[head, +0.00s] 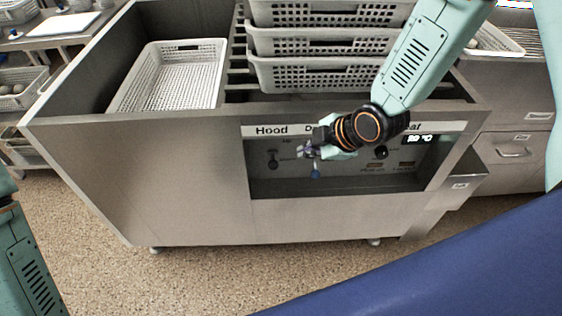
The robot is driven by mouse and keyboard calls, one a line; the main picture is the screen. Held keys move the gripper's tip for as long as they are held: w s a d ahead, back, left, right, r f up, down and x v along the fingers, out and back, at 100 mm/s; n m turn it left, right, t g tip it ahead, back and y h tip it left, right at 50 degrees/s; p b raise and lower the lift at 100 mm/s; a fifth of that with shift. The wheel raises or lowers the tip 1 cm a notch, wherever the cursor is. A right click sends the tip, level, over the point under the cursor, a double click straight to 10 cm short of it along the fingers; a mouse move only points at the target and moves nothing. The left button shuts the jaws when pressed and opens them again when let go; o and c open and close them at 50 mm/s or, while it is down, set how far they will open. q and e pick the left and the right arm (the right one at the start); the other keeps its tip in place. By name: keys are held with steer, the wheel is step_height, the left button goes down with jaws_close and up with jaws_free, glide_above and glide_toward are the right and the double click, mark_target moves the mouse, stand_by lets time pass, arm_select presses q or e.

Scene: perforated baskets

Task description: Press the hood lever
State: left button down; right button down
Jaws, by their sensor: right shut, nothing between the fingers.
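The hood lever (273,164) is a small dark knob-like part on the recessed control panel, below the word "Hood" (271,131) on the label strip. My right gripper (304,152) is shut and empty, in front of the panel and a little to the right of the lever. I cannot tell how far it is from the panel face. A blue round-ended part (316,174) shows just below my right gripper. My right wrist hides part of the label and panel. My left arm shows at the left edge, but its gripper is out of view.
The steel machine (180,180) carries an empty perforated basket (170,75) at left and stacked grey baskets (325,75) at centre. A dark knob (382,152) and lit display (420,139) are at the panel's right. A side box (465,180) juts out at right. Speckled floor lies in front.

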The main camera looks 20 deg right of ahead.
mark_target(275, 164)
steer(key=b+x, duration=0.4)
steer(key=x, duration=1)
steer(key=shift+s+d, duration=0.1)
steer(key=shift+r, duration=0.1)
